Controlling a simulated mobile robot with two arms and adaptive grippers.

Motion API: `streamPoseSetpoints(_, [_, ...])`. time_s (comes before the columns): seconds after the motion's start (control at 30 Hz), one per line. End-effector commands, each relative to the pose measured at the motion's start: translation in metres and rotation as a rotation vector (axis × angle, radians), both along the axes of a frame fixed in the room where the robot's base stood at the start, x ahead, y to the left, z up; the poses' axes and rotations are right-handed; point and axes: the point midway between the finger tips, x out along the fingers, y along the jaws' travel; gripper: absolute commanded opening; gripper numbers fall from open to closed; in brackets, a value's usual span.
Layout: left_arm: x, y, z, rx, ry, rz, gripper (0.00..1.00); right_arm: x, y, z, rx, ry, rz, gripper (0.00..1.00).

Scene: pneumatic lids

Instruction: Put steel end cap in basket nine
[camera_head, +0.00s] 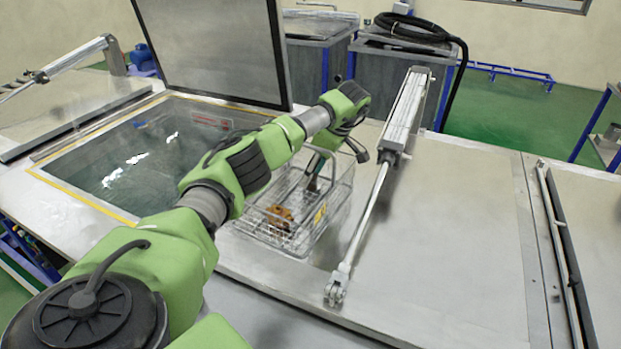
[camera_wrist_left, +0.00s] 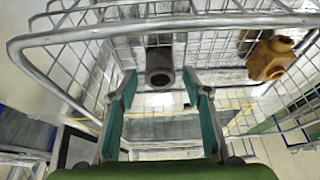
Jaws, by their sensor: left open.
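A wire basket (camera_head: 345,205) stands on the steel bench beside the water tank; its number cannot be read. My left gripper (camera_head: 314,180) reaches down into it from above. In the left wrist view the basket's wire rim (camera_wrist_left: 60,38) crosses in front. There my left gripper (camera_wrist_left: 160,80) is open, its two teal fingers apart. A dark grey round hollow part, apparently the steel end cap (camera_wrist_left: 160,58), lies in the basket just beyond and between the fingertips. The fingers do not visibly hold it. In the head view it is hidden. My right gripper is out of view.
A brass fitting (camera_head: 280,214) lies in the same basket, right of the fingers in the wrist view (camera_wrist_left: 270,60). The open tank (camera_head: 150,150) with raised lid (camera_head: 215,50) is to the left. A pneumatic cylinder (camera_head: 406,110) stands close right of the basket.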

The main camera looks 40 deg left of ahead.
Motion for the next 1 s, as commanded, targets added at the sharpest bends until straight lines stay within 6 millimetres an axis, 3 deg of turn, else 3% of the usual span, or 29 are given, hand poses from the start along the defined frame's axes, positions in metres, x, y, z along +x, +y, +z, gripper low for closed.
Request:
streamPoseSetpoints(0.3, [0.007, -0.026, 0.062, 0.0, -0.004, -0.002, 0.45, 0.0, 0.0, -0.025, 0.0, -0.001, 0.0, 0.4])
streamPoseSetpoints(0.47, [0.009, -0.034, 0.083, 0.0, -0.003, 0.0, 0.45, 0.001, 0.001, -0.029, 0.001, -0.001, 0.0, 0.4])
streamPoseSetpoints(1.0, [0.009, -0.038, 0.096, -0.001, 0.0, 0.0, 0.45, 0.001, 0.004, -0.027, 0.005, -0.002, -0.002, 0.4])
